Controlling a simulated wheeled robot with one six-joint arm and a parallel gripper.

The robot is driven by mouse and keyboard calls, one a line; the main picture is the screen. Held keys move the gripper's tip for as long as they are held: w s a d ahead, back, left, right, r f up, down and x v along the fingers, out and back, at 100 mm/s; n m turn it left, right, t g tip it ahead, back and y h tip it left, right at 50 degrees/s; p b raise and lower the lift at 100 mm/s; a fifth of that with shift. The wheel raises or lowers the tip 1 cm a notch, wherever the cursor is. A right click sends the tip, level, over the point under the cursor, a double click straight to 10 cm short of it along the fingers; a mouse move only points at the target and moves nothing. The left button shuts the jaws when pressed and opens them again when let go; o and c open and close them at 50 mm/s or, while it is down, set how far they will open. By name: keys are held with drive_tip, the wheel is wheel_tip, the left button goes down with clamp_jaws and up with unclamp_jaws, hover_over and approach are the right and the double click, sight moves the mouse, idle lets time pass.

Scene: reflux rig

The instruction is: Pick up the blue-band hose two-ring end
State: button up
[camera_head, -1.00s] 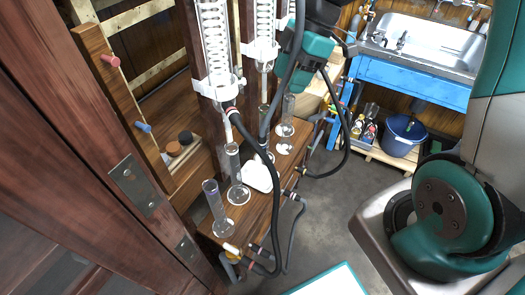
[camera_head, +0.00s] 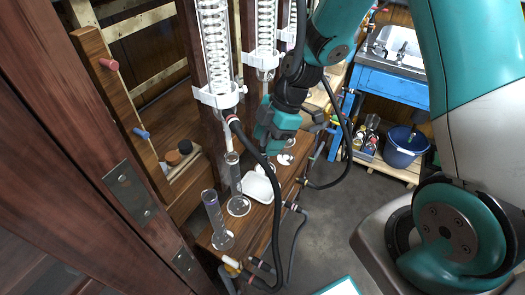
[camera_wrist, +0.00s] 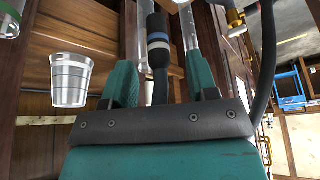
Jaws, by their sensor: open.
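In the wrist view, a black hose end with a blue band and a pale band (camera_wrist: 158,46) stands between the two teal fingers of my gripper (camera_wrist: 160,72). The fingers are apart, one on each side of the hose, with gaps visible. The hose runs down between them and is hidden behind the dark palm bar. In the head view, my gripper (camera_head: 272,138) is low beside the glass condensers, over the wooden bench; there it covers the hose end.
A condenser (camera_head: 214,55) stands left of my gripper. A black hose (camera_head: 276,215) loops in front of the wooden bench (camera_head: 258,228). Glass cylinders (camera_head: 216,220) and a white dish (camera_head: 258,187) are on the bench. A beaker (camera_wrist: 71,82) shows left in the wrist view. Open floor lies right.

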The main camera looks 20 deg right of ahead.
sight(265, 145)
drive_tip(key=shift+x, duration=1.55)
clamp_jaws()
drive_tip(key=shift+w+r, duration=0.1)
drive_tip(key=shift+r, duration=0.25)
drive_tip(key=r, duration=0.3)
drive_tip(key=shift+d, duration=0.25)
drive_tip(key=d, duration=1.7)
drive_tip(key=shift+w+d+b, duration=0.3)
drive_tip(key=shift+b, duration=0.15)
